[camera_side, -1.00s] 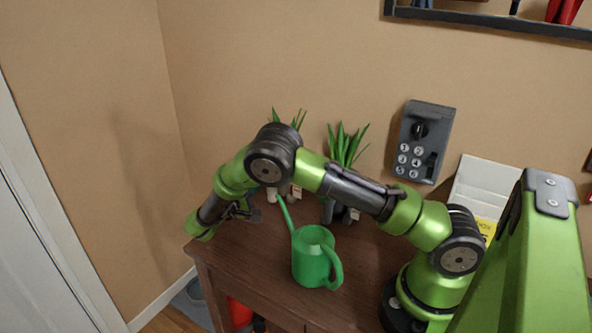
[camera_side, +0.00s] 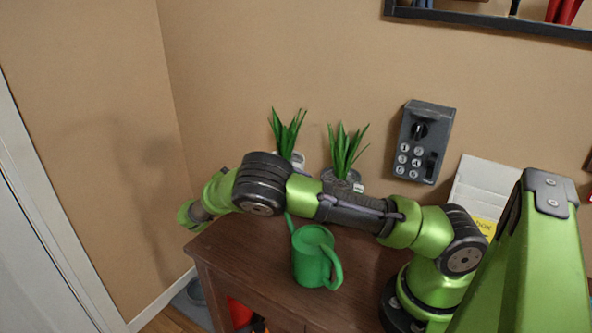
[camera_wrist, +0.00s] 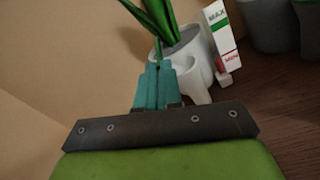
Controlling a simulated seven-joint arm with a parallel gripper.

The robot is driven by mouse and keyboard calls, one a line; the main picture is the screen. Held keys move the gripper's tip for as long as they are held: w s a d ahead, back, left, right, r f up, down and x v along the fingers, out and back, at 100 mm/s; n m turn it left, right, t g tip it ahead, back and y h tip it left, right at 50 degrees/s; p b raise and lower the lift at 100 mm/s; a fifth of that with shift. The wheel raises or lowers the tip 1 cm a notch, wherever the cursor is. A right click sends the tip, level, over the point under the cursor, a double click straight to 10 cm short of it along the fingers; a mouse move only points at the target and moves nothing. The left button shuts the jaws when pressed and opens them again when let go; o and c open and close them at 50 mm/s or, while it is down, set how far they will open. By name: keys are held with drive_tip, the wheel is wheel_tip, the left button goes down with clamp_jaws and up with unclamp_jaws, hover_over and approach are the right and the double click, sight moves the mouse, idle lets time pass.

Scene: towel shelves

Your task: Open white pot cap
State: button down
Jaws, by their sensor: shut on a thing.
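The white pot (camera_wrist: 203,45) with a green plant stands just ahead of my fingers in the wrist view. A white rounded spout (camera_wrist: 194,85) juts from its near side. My gripper (camera_wrist: 158,68) has its two teal fingers close together in front of the pot, left of the spout. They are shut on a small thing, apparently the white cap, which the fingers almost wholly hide. In the side view, part of the white pot (camera_side: 297,158) shows behind my arm at the back of the table. My gripper is hidden there.
A grey pot (camera_side: 345,180) with a plant stands to the right. A green watering can (camera_side: 310,262) stands on the brown table (camera_side: 255,262) in front. A wall lies close behind.

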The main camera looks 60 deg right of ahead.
drive_tip(key=shift+w+a+n, duration=0.1)
drive_tip(key=shift+w+n, duration=0.25)
drive_tip(key=shift+n, duration=1)
drive_tip(key=shift+w+d+n, duration=0.1)
drive_tip(key=shift+w+n, duration=0.2)
drive_tip(key=shift+n, duration=1.1)
drive_tip(key=shift+w+a+n, duration=0.1)
drive_tip(key=shift+w+n, duration=0.25)
drive_tip(key=shift+n, duration=1)
drive_tip(key=c, duration=1.3)
unclamp_jaws()
drive_tip(key=a, duration=1.6)
drive_tip(key=shift+a, duration=0.4)
